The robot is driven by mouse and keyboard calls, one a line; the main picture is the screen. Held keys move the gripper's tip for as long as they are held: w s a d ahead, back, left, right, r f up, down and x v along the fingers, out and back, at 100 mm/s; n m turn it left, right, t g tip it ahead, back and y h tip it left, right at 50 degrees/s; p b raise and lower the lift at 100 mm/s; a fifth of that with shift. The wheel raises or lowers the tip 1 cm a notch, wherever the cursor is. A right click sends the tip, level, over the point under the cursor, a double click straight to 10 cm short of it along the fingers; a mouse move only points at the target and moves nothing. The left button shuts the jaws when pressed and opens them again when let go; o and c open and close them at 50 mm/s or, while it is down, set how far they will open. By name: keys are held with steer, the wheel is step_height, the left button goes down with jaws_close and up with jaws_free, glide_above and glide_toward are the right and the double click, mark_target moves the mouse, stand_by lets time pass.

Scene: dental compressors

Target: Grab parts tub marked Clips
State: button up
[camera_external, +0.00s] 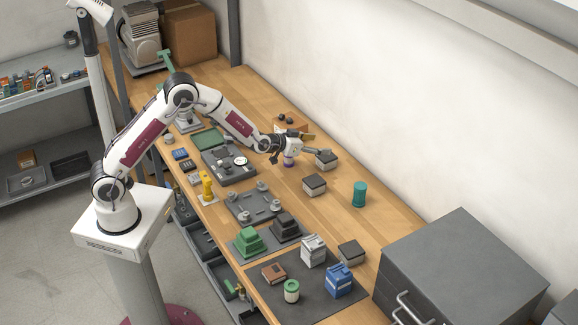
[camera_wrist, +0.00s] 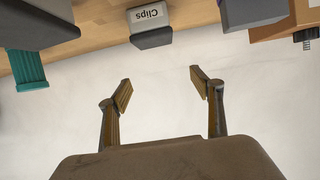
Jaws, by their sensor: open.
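The parts tub marked Clips (camera_wrist: 150,27) shows upside down at the top of the wrist view, with a white label and a dark lower body. It appears to be the small dark tub (camera_external: 327,161) just beyond my gripper in the external view, though its label cannot be read there. My gripper (camera_external: 311,144) is above the bench near the wall. In the wrist view my gripper (camera_wrist: 161,88) has its fingers spread wide with nothing between them. The tub is apart from the fingers, ahead of them.
Similar tubs stand at the bench middle (camera_external: 314,185) and farther front (camera_external: 351,253). A teal cylinder (camera_external: 360,194) stands right of the gripper. An orange-brown box (camera_external: 291,122) with dark knobs is behind it. The white wall (camera_external: 400,130) runs close along the bench.

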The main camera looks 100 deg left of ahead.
mark_target(326, 158)
steer(key=shift+f, duration=2.65)
steer(key=shift+f, duration=0.1)
steer(key=shift+f, duration=0.45)
steer(key=shift+x, duration=2.55)
steer(key=c, duration=1.3)
